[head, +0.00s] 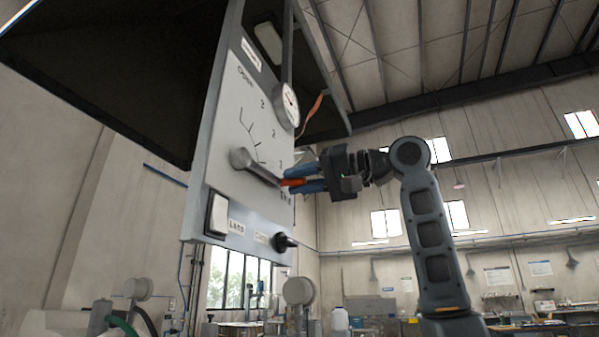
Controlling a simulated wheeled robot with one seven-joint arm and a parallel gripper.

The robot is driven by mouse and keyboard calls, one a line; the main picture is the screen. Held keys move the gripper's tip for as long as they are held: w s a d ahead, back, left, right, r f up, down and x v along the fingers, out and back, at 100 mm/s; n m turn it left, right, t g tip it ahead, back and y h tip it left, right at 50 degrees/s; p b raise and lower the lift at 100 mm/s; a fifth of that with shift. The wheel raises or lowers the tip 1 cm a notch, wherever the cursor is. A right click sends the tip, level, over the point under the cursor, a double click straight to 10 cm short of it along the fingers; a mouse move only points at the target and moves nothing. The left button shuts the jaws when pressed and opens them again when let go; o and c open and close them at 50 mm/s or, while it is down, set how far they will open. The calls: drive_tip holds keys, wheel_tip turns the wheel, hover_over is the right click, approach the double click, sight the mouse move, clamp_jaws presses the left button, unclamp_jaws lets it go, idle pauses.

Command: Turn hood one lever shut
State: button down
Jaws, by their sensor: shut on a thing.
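The hood panel (222,150) is a pale upright plate on the front of a dark hood. Its grey lever (254,166) slants from a pivot at left down to the lower right, across a dial scale with marks. A label reading like "Open" is at the top of the scale; small lettering at the lower right is too small to read. My gripper (300,184) has blue fingers shut on the lever's orange end (290,183), at the right side of the panel. The fingers partly hide that end.
A round gauge (286,106) is above the lever at the panel's right edge. A white lamp switch (216,214) and a black knob (285,242) are below it. An orange strip (313,108) hangs by the hood. Open air lies right of my arm.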

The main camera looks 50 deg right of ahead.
drive_tip(key=shift+d+f+m, duration=0.1)
drive_tip(key=shift+f+m, duration=0.5)
drive_tip(key=shift+f, duration=0.3)
drive_tip(key=c, duration=0.9)
unclamp_jaws()
drive_tip(key=b+v, duration=0.2)
drive_tip(key=v, duration=0.5)
drive_tip(key=shift+s, duration=0.35)
drive_tip(key=shift+s+d, duration=0.1)
drive_tip(key=shift+d, duration=0.05)
